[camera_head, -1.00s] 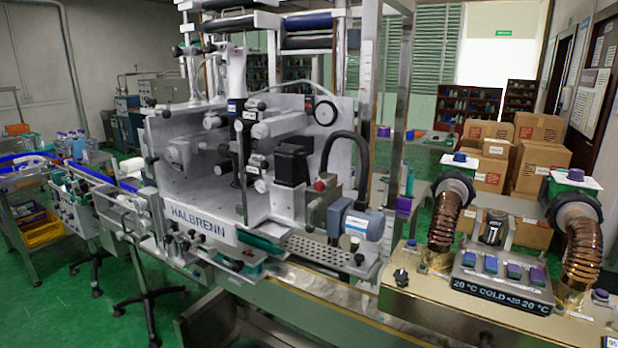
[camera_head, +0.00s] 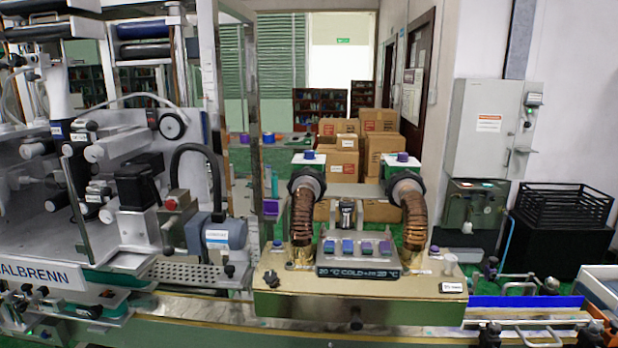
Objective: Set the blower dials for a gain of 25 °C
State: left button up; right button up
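The blower unit (camera_head: 360,288) stands right of the middle in the head view, a gold-coloured box with two ribbed copper hoses. A small control panel (camera_head: 357,259) on it carries several blue and purple buttons or knobs. Its dark display strip (camera_head: 358,272) seems to read "20 °C COLD +20 20 °C", though the small text is hard to read. A blue dial-like cap (camera_head: 309,155) tops the left hose's box and a purple one (camera_head: 402,157) tops the right. A black knob (camera_head: 271,279) sits at the unit's front left. Neither of my grippers shows.
The labelling machine (camera_head: 110,200) fills the left, with a blue motor (camera_head: 216,234) near the blower. Cardboard boxes (camera_head: 382,155) stand behind the blower. A grey wall cabinet (camera_head: 494,128) and a black crate (camera_head: 563,206) are at the right. A conveyor (camera_head: 530,313) runs along the front right.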

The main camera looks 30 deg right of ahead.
aim_at(402, 156)
jog(key=z, duration=1.35)
